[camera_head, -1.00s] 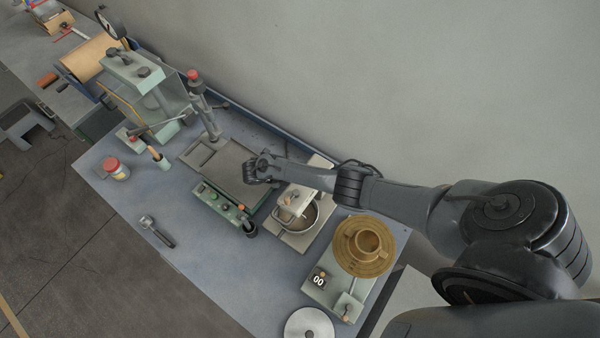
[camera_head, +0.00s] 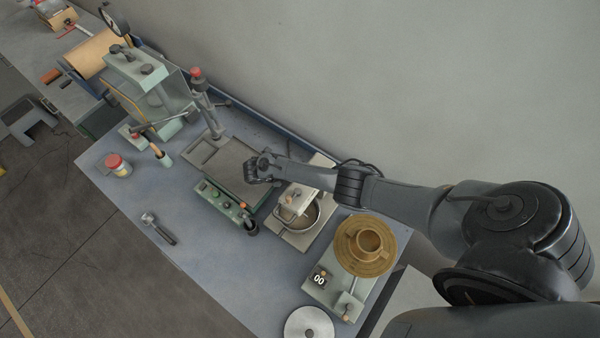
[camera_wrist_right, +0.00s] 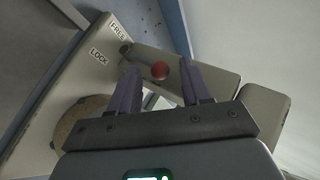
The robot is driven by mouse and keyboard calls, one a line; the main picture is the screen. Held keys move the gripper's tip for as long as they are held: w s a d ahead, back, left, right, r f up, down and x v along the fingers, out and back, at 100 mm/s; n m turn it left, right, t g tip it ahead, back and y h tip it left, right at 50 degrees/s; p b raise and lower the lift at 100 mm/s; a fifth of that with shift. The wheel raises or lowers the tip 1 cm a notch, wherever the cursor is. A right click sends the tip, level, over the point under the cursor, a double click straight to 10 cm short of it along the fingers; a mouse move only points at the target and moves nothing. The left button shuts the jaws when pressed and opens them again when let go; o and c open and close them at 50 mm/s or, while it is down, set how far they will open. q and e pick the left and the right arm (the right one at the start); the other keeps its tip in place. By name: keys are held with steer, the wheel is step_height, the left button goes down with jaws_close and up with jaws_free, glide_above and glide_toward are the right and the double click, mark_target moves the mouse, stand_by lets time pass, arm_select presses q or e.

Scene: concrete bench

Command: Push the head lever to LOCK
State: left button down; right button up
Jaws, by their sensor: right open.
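The labels FREE (camera_wrist_right: 118,30) and LOCK (camera_wrist_right: 98,54) are on the pale panel left of the knob. My right gripper (camera_wrist_right: 160,66) is open. In the head view the pale mixer head (camera_head: 297,199) sits over a metal bowl (camera_head: 303,218), partly under my right arm. My left gripper is not in view.
A green control box (camera_head: 222,203) stands left of the mixer. A brass-coloured round piece (camera_head: 365,245) and a counter showing 00 (camera_head: 319,281) are to its right. A green press (camera_head: 150,80) stands at the back left. The front bench around the hammer (camera_head: 158,228) is mostly clear.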

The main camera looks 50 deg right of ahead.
steer(key=v, duration=1)
steer(key=shift+w+a+r, duration=0.15)
steer(key=shift+a+r, duration=0.05)
steer(key=shift+r, duration=0.1)
steer(key=shift+c, duration=0.2)
